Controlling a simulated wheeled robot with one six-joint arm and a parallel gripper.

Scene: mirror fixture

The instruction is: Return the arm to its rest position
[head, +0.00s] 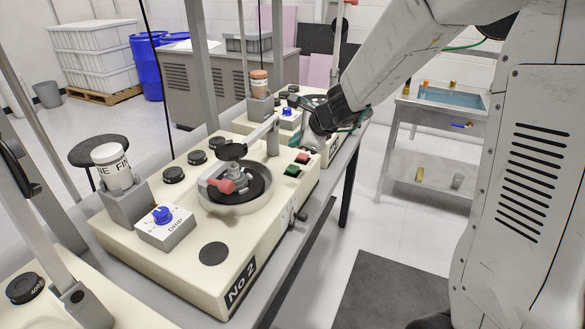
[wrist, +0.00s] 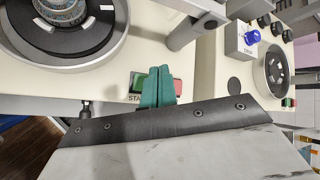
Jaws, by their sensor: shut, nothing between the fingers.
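My gripper (wrist: 157,75) shows in the wrist view as two green fingers closed together with nothing between them. The fingers appear in front of the green button (wrist: 138,80) and the red button (wrist: 177,85) of a polishing machine and partly cover them; I cannot tell whether they touch. In the head view my arm reaches in from the upper right, and its dark wrist end (head: 318,120) hangs above the right edge of the machine row. The fingers cannot be made out clearly there.
The cream machine marked No 2 (head: 225,265) carries a round plate, a blue knob (head: 161,215) and a white cup (head: 112,165). Upright posts stand between the machines. A sink table (head: 440,140) stands to the right. Open floor and a dark mat (head: 385,290) lie in front.

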